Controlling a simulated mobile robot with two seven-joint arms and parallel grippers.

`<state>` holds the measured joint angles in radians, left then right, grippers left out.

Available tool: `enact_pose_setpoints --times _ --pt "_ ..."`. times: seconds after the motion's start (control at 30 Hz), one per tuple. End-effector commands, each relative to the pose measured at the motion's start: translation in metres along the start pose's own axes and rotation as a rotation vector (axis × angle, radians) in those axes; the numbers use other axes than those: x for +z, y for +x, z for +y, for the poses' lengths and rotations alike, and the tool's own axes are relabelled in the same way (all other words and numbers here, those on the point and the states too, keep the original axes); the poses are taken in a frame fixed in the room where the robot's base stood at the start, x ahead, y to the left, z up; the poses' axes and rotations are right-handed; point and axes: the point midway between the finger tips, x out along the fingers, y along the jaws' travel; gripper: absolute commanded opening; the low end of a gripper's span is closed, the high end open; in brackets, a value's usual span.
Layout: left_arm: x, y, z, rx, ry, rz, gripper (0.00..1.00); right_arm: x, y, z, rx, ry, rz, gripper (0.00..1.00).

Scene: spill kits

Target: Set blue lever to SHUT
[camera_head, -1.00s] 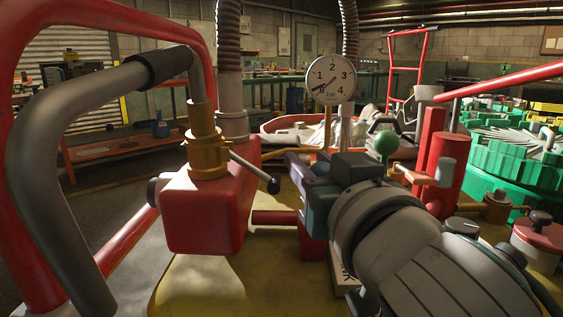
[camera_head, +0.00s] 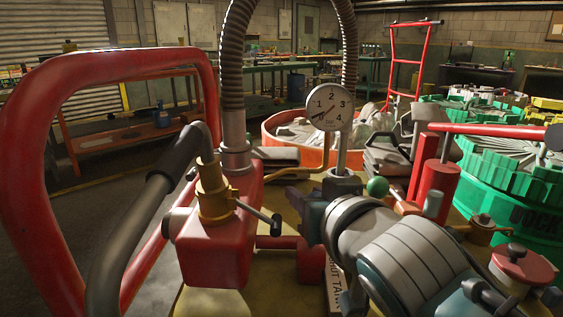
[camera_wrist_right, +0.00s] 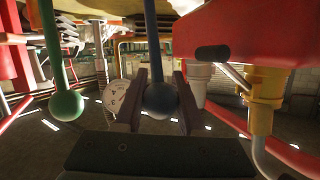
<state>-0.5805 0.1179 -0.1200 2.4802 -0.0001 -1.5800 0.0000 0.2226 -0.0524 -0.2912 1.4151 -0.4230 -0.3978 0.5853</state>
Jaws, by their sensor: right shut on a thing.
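The blue lever (camera_wrist_right: 160,98) shows in the right wrist view as a dark blue rod ending in a round knob. My right gripper (camera_wrist_right: 157,92) has one finger on each side of that knob and is shut on it. In the head view my right gripper (camera_head: 300,203) is beside the red valve block, and its own body hides the blue lever there. A white plate with black letters (camera_head: 331,285), partly hidden, stands below my gripper; I cannot read it fully. My left gripper is not in view.
A green-knobbed lever (camera_head: 377,187) stands close to my right gripper; it also shows in the wrist view (camera_wrist_right: 66,103). A brass fitting with a small black-tipped handle (camera_head: 259,217), a red block (camera_head: 217,250) and a bar gauge (camera_head: 330,107) crowd the left and back.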

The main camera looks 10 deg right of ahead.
Motion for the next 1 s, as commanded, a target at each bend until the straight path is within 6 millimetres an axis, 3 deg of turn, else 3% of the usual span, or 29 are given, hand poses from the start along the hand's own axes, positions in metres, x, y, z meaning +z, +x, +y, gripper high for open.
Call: enact_pose_setpoints --times 0.03,0.2,0.5,1.0 --pt "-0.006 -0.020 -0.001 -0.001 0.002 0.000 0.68 -0.013 0.001 0.000 0.003 0.009 -0.035 0.00" --pt "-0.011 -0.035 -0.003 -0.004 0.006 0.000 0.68 -0.011 0.014 0.003 0.006 0.039 -0.143 0.00" --pt "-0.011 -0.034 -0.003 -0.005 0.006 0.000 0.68 -0.006 0.027 0.007 0.008 0.052 -0.185 0.00" --pt "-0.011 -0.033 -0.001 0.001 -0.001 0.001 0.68 -0.002 0.030 0.009 0.011 0.050 -0.193 0.00"
